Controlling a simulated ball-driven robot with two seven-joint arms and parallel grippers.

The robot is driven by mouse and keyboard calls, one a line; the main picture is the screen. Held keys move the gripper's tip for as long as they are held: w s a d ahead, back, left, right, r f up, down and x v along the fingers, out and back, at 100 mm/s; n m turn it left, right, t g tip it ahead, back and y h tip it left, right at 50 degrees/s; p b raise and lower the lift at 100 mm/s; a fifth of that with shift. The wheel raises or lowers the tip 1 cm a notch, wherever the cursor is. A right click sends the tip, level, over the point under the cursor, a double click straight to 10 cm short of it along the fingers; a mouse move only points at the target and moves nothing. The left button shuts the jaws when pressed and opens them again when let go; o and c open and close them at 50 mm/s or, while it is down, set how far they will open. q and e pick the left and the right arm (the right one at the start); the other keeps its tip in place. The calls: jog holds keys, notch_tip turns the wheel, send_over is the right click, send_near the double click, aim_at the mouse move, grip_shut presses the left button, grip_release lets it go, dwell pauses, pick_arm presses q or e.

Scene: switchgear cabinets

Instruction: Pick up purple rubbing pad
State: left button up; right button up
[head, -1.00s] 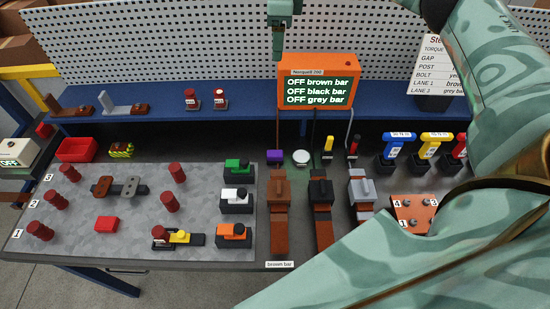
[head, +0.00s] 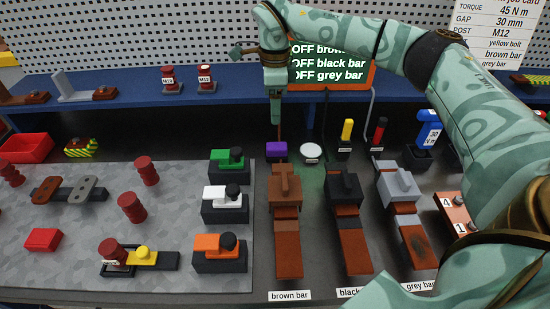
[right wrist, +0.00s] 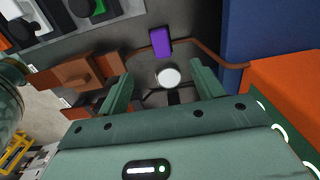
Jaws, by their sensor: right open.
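The purple rubbing pad (head: 276,150) is a small purple block on the dark bench, behind the brown bar's block. It also shows in the right wrist view (right wrist: 160,41), beyond the fingertips. My right gripper (head: 275,120) points down above the pad in the head view, apart from it. In the right wrist view its two fingers (right wrist: 163,86) are spread and empty, with a white round disc (right wrist: 168,77) seen between them. My left gripper is not in view.
The white disc (head: 311,153) lies just right of the pad. Brown (head: 284,190), black (head: 344,188) and grey (head: 398,183) blocks stand in front. The orange display box (head: 371,78) and blue shelf (head: 130,89) are behind. A brown cable (right wrist: 212,50) runs close by the pad.

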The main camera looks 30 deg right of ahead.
jog(key=b, duration=0.2)
send_near(277, 145)
jog(key=f, duration=0.5)
jog(key=shift+a, duration=0.3)
jog(key=f, duration=0.1)
jog(key=f+b, duration=0.1)
jog(key=f, duration=0.3)
jog(key=shift+d+f+b, duration=0.2)
jog(key=shift+d+b, duration=0.05)
jog(key=shift+b, duration=0.15)
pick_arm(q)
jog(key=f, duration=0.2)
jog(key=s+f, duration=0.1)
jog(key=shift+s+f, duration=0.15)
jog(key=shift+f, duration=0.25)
pick_arm(e)
jog(key=shift+r, duration=0.15)
jog(key=c, duration=1.1)
